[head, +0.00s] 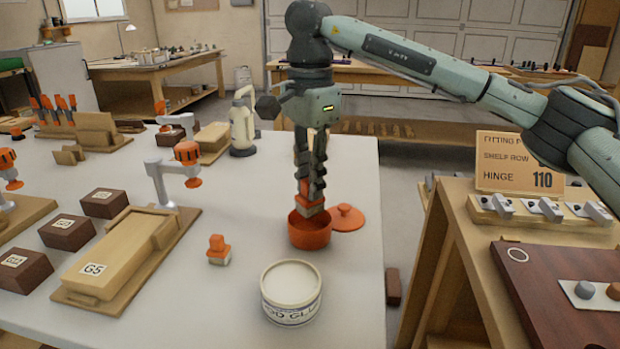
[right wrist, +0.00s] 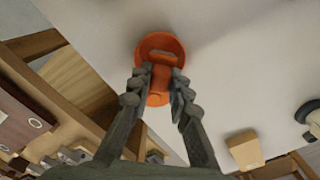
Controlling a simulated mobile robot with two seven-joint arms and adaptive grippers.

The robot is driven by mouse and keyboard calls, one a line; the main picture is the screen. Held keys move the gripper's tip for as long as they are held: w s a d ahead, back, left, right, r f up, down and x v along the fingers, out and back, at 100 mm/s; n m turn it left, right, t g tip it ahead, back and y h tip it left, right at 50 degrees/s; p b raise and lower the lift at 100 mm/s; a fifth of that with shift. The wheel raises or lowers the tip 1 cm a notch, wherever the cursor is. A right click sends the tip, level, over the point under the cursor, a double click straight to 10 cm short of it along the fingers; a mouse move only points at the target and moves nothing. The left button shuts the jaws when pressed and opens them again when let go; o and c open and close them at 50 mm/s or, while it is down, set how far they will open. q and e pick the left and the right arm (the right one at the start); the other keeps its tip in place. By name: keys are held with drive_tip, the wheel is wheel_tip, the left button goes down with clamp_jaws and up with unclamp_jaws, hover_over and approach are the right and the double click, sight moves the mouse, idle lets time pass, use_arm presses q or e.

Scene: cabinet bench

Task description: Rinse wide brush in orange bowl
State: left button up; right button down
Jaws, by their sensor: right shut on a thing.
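My right gripper (head: 306,188) points straight down and is shut on the wide brush (head: 310,209), which has an orange handle and a pale lower part. The brush is at the mouth of the orange bowl (head: 310,237); whether its tip touches the inside is hidden. In the right wrist view the brush's orange handle (right wrist: 162,76) sits between the fingertips. A smaller orange-topped brush (head: 219,251) stands on the white bench, left of the bowl. My left gripper is not in view.
A knobbed orange lid (head: 346,217) lies right of the bowl. A glue tub (head: 291,290) stands in front. A wooden piece marked G5 (head: 100,268), dark labelled blocks (head: 104,204) and an orange-headed clamp (head: 187,153) occupy the left. A beige bottle (head: 243,122) stands behind.

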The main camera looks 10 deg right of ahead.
drive_tip(key=shift+r+p, duration=1.45)
drive_tip(key=shift+r, duration=0.6)
